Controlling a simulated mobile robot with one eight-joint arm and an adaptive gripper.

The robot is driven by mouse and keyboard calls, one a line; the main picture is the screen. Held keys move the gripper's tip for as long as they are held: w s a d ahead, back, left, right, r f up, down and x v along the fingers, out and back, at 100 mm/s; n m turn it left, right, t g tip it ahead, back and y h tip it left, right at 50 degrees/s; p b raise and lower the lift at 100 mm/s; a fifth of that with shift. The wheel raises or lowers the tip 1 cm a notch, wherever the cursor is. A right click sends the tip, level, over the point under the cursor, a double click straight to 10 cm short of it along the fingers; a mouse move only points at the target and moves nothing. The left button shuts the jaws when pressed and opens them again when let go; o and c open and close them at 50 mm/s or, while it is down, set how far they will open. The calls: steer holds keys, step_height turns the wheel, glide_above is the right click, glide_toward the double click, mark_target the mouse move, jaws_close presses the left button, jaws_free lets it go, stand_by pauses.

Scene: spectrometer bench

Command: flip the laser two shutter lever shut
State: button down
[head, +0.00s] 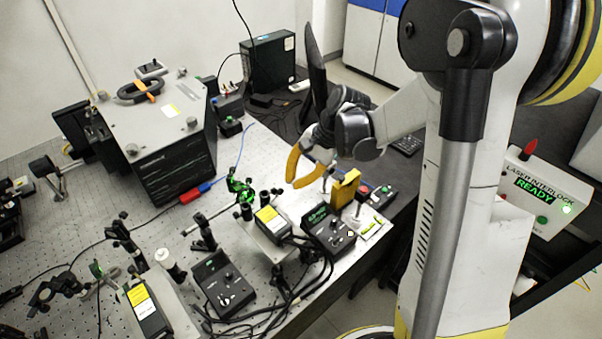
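Two laser-like units with yellow labels stand on the bench, one near the middle (270,219) and one at the lower left (145,307). I cannot read which is laser two. A black control box with a green display (326,229) stands right of the middle unit; a second black box (222,286) stands right of the lower-left unit. I cannot make out a shutter lever for certain. My gripper (299,179), with yellow-orange fingers, hangs above the bench, up and right of the middle unit. It appears apart from both units. Its finger opening is unclear from this angle.
A yellow block (346,186) stands below and right of my gripper, beside small switch boxes (375,196). Black cables (290,300) crowd the front edge. A large grey instrument (160,140) stands at the back left. The interlock box (543,192) at right reads READY.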

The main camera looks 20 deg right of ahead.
steer(key=a, duration=0.1)
steer(key=s+a, duration=0.1)
steer(key=a, duration=0.1)
steer(key=shift+s+f+b, duration=0.2)
steer(key=shift+s+b, duration=0.1)
